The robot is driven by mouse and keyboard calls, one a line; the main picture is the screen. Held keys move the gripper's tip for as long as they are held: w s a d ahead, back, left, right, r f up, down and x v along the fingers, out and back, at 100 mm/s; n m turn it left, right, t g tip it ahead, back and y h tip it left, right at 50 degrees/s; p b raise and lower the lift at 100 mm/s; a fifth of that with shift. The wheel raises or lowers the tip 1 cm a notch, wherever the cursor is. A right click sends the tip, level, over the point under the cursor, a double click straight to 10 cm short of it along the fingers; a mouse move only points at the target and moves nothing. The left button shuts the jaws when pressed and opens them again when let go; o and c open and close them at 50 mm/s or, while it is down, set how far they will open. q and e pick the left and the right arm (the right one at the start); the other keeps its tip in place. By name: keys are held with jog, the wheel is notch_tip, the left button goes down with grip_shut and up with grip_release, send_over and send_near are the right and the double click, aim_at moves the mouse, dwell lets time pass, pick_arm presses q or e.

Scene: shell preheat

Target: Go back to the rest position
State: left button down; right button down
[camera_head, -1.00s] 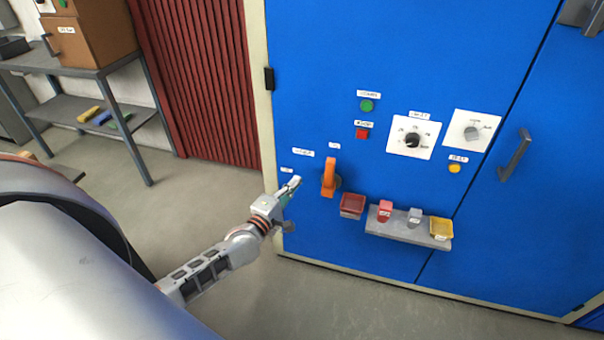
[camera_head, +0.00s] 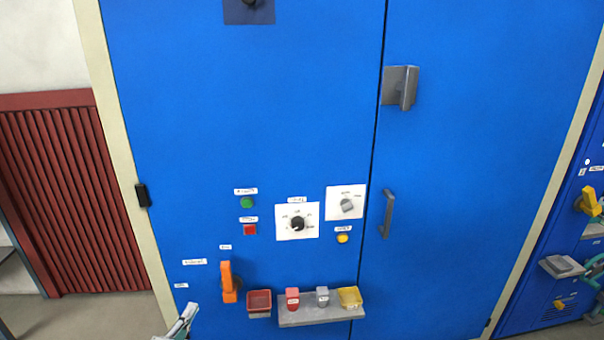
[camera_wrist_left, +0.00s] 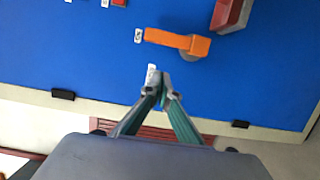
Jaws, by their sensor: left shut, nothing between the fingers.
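My left gripper (camera_head: 186,318) shows at the bottom edge of the head view, in front of the lower left of the blue cabinet (camera_head: 250,110). In the left wrist view its two fingers (camera_wrist_left: 160,82) meet at the tips, shut and empty. An orange handle (camera_head: 228,282) on the cabinet is to the right of the gripper in the head view. In the left wrist view the orange handle (camera_wrist_left: 178,40) lies beyond the fingertips, apart from them.
Dials, buttons and a door handle (camera_head: 388,214) are above. Another blue cabinet (camera_head: 540,290) stands at right.

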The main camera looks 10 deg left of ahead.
pick_arm(q)
jog(key=s+d+f+m+g+h, duration=0.1)
jog(key=s+d+f+m+g, duration=0.2)
jog(key=s+d+f+m, duration=0.2)
jog(key=s+d+f+m+g+h, duration=0.1)
jog(key=s+d+f+m+g, duration=0.3)
jog(key=s+d+m, duration=0.7)
jog(key=s+f+m, duration=0.2)
jog(key=s+m, duration=0.3)
jog(key=s, duration=0.2)
jog(key=shift+s+f+m, duration=0.2)
jog(key=shift+s+m, duration=0.05)
jog(key=shift+m, duration=0.15)
jog(key=shift+d, duration=0.1)
